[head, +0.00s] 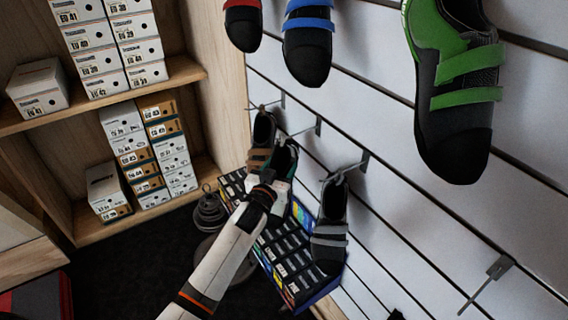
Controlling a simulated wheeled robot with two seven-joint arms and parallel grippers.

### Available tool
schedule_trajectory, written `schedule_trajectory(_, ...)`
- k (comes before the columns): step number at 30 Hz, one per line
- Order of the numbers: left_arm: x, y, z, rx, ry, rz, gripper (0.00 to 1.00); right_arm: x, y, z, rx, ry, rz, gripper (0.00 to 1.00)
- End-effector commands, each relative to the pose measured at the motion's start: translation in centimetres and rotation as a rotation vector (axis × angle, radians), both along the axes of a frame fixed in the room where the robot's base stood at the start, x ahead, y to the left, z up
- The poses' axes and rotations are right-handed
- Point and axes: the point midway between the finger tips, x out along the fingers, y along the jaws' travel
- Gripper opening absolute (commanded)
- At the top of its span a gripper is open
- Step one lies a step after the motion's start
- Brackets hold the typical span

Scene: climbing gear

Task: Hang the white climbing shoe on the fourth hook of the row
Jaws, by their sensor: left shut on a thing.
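The white climbing shoe (285,161), with dark and green upper parts, is in the middle of the head view, toe down. My left gripper (272,182) is shut on it; the wrist covers part of the shoe. Its heel is close to the second hook (318,126); I cannot tell whether its loop is on that hook. A brown and black shoe (261,137) hangs at the first hook, and a grey shoe (329,228) hangs from the third hook (362,162). The fourth hook (489,281), lower right, is bare. My right gripper is out of view.
Red, blue (307,48) and green (456,92) shoes hang higher on the white slatted wall (385,115). A display rack (285,250) stands below the hooks. Shoe boxes (122,150) fill wooden shelves at left. The wall between the grey shoe and fourth hook is clear.

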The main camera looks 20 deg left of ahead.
Motion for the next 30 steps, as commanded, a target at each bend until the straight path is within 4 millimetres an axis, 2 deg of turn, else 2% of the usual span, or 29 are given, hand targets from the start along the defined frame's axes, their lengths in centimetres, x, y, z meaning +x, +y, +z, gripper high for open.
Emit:
schedule_trajectory(13,-0.2,0.2,0.1,0.001,-0.001,0.0,0.29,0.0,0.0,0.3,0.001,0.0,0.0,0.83)
schedule_trajectory(30,-2.4,1.9,0.2,0.001,-0.001,0.0,0.29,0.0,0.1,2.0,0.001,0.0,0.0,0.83)
